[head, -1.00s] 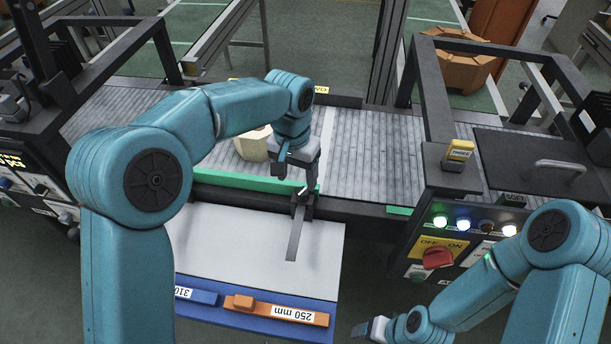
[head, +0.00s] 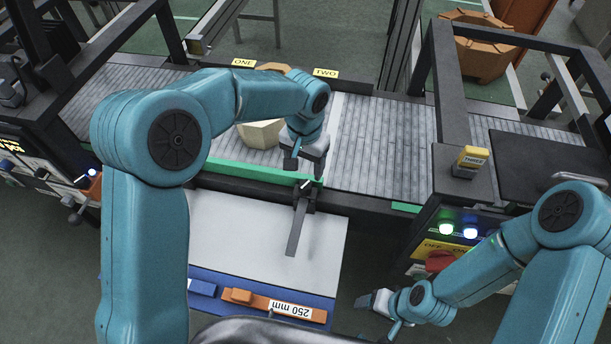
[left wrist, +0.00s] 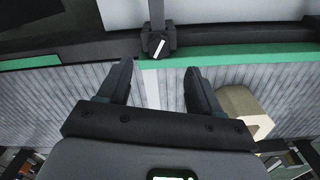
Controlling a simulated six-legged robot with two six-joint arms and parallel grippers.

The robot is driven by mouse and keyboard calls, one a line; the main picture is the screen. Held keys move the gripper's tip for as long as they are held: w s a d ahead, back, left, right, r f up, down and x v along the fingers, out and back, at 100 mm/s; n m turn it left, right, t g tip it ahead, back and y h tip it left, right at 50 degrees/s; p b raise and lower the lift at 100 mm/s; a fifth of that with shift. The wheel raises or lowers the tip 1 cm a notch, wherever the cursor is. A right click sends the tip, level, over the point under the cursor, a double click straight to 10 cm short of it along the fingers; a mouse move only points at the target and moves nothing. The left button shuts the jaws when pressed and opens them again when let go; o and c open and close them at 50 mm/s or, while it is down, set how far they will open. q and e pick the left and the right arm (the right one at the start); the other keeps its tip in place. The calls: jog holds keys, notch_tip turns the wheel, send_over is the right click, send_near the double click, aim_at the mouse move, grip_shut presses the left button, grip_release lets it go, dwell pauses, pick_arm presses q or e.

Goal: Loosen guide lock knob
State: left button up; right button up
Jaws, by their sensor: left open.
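The guide lock knob (head: 306,185) is a small black knob with a white mark, on a dark clamp at the conveyor's near edge. A grey flat bar (head: 297,228) runs from the clamp towards me. In the left wrist view the knob (left wrist: 158,45) shows just beyond the gap between my fingertips. My left gripper (head: 305,168) is open and empty, at the knob but not closed on it. Its fingers (left wrist: 159,75) stand apart in the left wrist view. The green guide rail (head: 240,171) runs left from the clamp. My right gripper (head: 374,301) is low at right; its jaw state is unclear.
A beige many-sided block (head: 262,133) sits on the roller conveyor (head: 375,150) behind the rail. A white board (head: 265,225) lies in front, with an orange "250 mm" piece (head: 255,300) at its near edge. A control panel (head: 440,245) with lit lamps stands right.

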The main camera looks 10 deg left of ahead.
aim_at(306, 184)
pick_arm(q)
jog(key=f, duration=0.3)
jog(key=f+p, duration=0.1)
jog(key=f, duration=0.2)
jog(key=shift+d, duration=0.2)
jog(key=shift+a+f, duration=0.15)
jog(key=shift+f, duration=0.25)
jog(key=shift+c, duration=0.9)
jog(key=c, duration=0.9)
